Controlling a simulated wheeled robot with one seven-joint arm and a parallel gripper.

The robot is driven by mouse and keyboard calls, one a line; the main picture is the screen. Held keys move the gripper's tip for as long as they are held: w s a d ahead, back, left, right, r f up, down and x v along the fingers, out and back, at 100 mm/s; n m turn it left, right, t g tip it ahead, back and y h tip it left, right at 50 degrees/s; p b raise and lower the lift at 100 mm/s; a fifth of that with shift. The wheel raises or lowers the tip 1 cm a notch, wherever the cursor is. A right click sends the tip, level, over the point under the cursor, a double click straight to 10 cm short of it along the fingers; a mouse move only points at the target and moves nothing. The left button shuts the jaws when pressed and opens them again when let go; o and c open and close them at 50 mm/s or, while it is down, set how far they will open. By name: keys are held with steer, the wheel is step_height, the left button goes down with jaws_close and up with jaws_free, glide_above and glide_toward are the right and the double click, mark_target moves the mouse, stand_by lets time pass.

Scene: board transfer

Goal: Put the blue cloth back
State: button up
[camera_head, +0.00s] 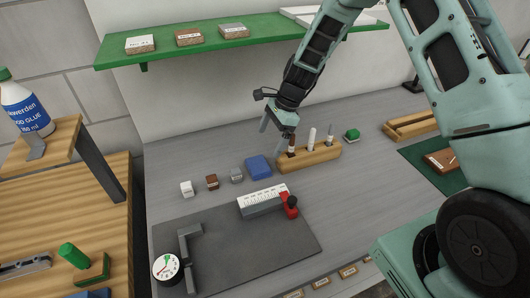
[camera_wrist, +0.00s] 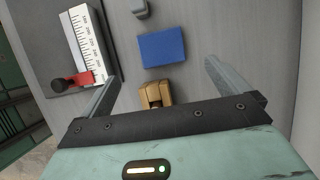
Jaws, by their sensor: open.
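The blue cloth (camera_head: 258,167) lies folded flat on the grey worktop, between a small grey block and the wooden holder. It also shows in the wrist view (camera_wrist: 162,47), ahead of the fingers and between their lines. My gripper (camera_head: 273,130) is open and empty above the worktop, near the left end of the wooden holder and behind the cloth in the head view. In the wrist view both fingers of my gripper (camera_wrist: 160,80) stand wide apart with nothing between them touching.
The wooden holder (camera_head: 318,156) with upright tools stands close beside the cloth, partly under my gripper. White, brown and grey blocks (camera_head: 212,181) sit left of the cloth. A dark mat (camera_head: 215,240) with a ruler gauge (camera_head: 262,199) lies in front. A green shelf (camera_head: 185,55) hangs above.

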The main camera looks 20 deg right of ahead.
steer(key=s+a+r+n+g+h, duration=0.1)
steer(key=s+a+r+n, duration=1)
steer(key=s+r, duration=0.25)
steer(key=s+r+n+t+h, duration=0.1)
steer(key=s+r+n+h, duration=0.1)
steer(key=s+n, duration=1.2)
steer(key=s+r, duration=0.1)
steer(key=s, duration=0.5)
steer(key=shift+r+n+h, duration=0.4)
steer(key=shift+s+d, duration=0.1)
